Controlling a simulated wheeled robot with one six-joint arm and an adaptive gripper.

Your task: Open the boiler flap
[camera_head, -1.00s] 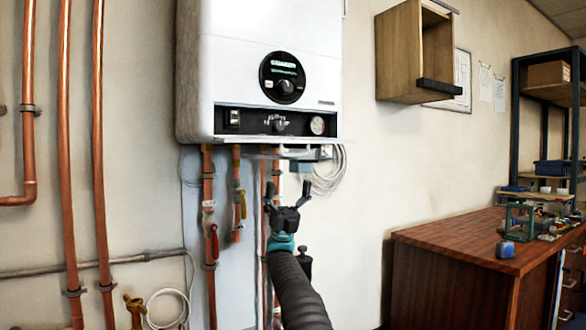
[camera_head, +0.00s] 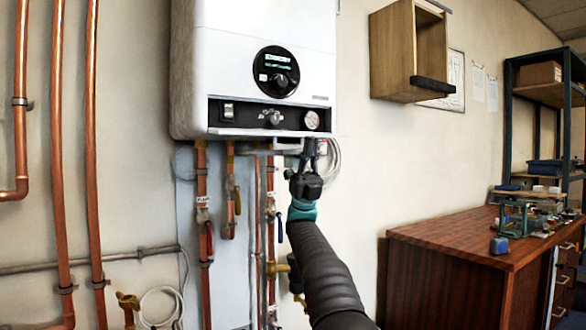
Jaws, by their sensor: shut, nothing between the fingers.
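The white boiler (camera_head: 255,25) hangs on the wall at the upper middle, with a round dial and display (camera_head: 276,72). Below the dial, a dark control recess (camera_head: 250,115) is uncovered, showing a switch, a knob and a round gauge (camera_head: 312,120). A thin pale strip (camera_head: 262,133) runs along the recess's lower edge; it may be the flap seen nearly edge-on, but I cannot tell for sure. My gripper (camera_head: 309,148) is shut and empty, pointing up just below the boiler's lower right part. Whether its tips touch the boiler or flap is unclear.
Copper pipes with red (camera_head: 209,238) and blue (camera_head: 279,225) valve handles hang beneath the boiler, left of my arm. A wooden wall cabinet (camera_head: 392,55) is to the upper right. A wooden workbench (camera_head: 450,240) with small items stands at the right. The wall between boiler and cabinet is clear.

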